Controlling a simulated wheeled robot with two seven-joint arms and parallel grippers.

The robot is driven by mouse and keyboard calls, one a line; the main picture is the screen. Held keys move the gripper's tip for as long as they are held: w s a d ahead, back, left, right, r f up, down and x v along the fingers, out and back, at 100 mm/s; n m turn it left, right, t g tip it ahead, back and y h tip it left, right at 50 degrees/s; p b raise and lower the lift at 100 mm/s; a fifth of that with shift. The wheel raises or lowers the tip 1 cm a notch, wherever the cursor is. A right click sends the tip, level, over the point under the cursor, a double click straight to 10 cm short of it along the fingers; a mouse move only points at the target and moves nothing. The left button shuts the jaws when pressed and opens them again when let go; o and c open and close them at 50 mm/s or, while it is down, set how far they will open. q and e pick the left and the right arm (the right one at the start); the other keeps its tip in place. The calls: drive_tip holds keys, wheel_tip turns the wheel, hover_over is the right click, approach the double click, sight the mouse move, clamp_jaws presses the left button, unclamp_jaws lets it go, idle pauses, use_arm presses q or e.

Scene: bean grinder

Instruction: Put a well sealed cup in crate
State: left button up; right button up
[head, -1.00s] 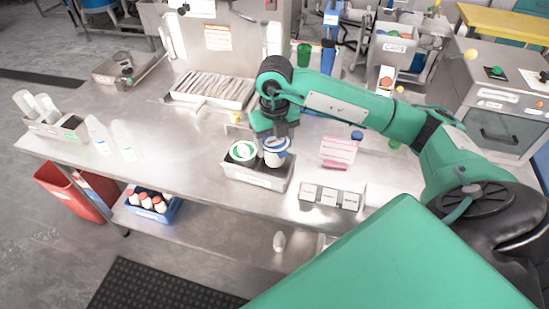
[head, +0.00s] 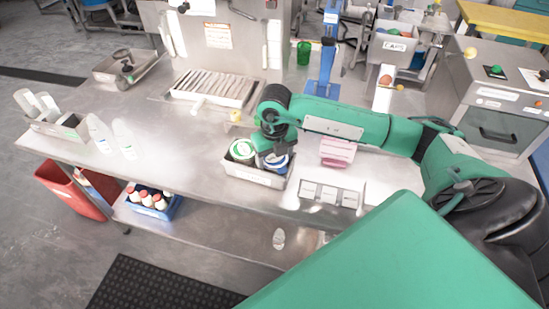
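A small grey crate (head: 255,175) stands on the steel table near its front edge. A cup with a green and white lid (head: 242,151) stands upright in its left half. A cup with a blue rim (head: 279,163) is in the right half, mostly covered by my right gripper. My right gripper (head: 272,157) points down at this blue-rimmed cup, at or just above its top. Its fingertips are hidden, so I cannot tell whether it is open or grips the cup. My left gripper is not in view.
A pink labelled box (head: 337,152) and a white block with several labels (head: 330,194) stand to the right. A metal tray of packets (head: 213,88) lies behind. Bottles (head: 98,131) stand at the left. A blue crate with bottles (head: 153,207) sits on the lower shelf.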

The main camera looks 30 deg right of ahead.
drive_tip(key=shift+o, duration=0.2)
drive_tip(key=shift+r, duration=0.4)
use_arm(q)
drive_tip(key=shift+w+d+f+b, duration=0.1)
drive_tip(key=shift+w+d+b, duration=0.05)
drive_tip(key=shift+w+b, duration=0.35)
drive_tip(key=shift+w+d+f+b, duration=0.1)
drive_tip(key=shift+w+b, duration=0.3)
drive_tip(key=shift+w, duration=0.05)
use_arm(e)
wheel_tip(320, 180, up, 12)
drive_tip(key=shift+f, duration=0.25)
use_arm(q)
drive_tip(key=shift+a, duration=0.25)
